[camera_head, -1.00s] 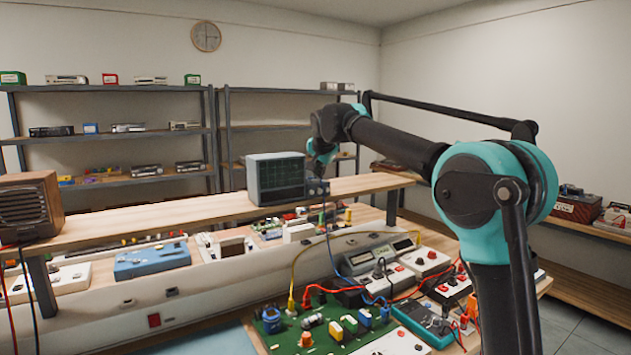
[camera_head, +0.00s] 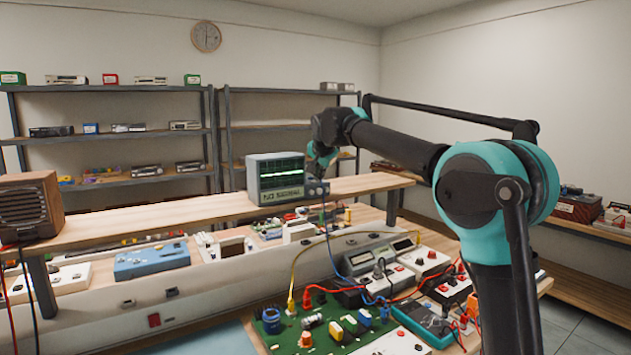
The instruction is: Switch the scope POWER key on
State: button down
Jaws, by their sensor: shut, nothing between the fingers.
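The scope (camera_head: 274,177) is a grey-blue box with a dark screen, standing on the raised wooden shelf above the bench. The POWER key is too small to make out, and my gripper partly covers that panel. I cannot tell whether the fingers touch it.
The raised wooden shelf (camera_head: 150,212) runs across the bench, with a brown radio (camera_head: 28,205) at its left end. Below are a blue instrument (camera_head: 151,260), a green circuit board (camera_head: 325,328) and several meters with looping cables. Storage racks stand behind.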

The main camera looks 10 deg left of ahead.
jog(key=shift+r, duration=0.35)
jog(key=shift+r, duration=3)
